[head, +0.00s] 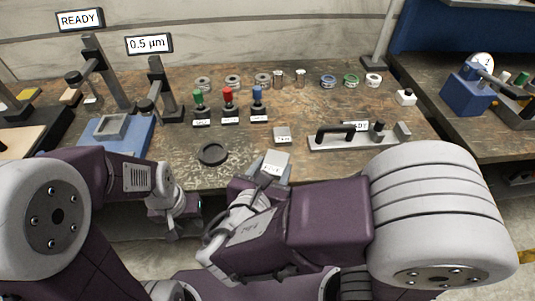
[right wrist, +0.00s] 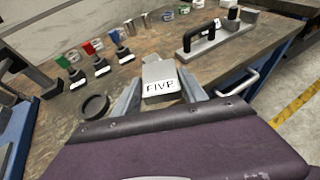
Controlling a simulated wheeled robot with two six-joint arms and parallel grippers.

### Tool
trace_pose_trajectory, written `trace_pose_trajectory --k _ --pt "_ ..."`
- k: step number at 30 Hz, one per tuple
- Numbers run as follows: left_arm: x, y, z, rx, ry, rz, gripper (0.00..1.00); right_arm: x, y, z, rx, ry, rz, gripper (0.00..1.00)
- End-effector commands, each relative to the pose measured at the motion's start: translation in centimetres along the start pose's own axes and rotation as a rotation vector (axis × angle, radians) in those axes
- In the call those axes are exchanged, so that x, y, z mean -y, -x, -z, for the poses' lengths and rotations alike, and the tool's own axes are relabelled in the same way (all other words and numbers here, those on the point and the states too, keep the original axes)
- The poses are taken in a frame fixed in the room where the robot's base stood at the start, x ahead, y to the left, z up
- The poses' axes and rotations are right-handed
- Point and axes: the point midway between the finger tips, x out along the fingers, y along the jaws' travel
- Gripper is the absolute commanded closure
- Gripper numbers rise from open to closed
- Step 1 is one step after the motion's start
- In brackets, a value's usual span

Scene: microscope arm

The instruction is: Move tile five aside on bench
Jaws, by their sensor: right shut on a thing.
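Tile five, a light grey block with FIVE printed on its face, shows in the head view (head: 276,161) and in the right wrist view (right wrist: 158,80). My right gripper (right wrist: 160,94) is shut on it, one finger on each side. It is over the front edge of the bench (head: 330,166); its exact height is unclear. A second small grey tile (head: 283,134) lies on the bench behind it, its label too small to read. My left gripper (head: 172,222) hangs low in front of the bench, and its fingers are not clear.
A black ring (head: 213,154) lies left of tile five. A plate with a black handle (head: 345,138) lies to the right. Green, red and blue knobs (head: 228,104) stand behind. A blue stand (head: 118,135) is at left. Bare bench shows around the second tile.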

Motion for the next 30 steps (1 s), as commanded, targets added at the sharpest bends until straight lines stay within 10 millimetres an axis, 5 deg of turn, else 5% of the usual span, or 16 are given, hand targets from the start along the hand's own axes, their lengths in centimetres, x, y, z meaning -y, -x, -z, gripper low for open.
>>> trace_pose_trajectory --k 7,19,30 --pt "0.0 -0.4 -0.1 0.000 0.000 0.000 0.64 -0.8 -0.8 0.4 0.001 0.000 0.000 1.00" --pt "0.1 -2.7 -0.3 0.000 0.000 0.000 0.64 -8.1 -8.5 3.2 0.002 0.001 -0.002 1.00" --pt "0.1 -3.3 -0.3 0.000 0.000 0.000 0.64 -9.1 -9.9 4.6 0.002 0.003 -0.004 1.00"
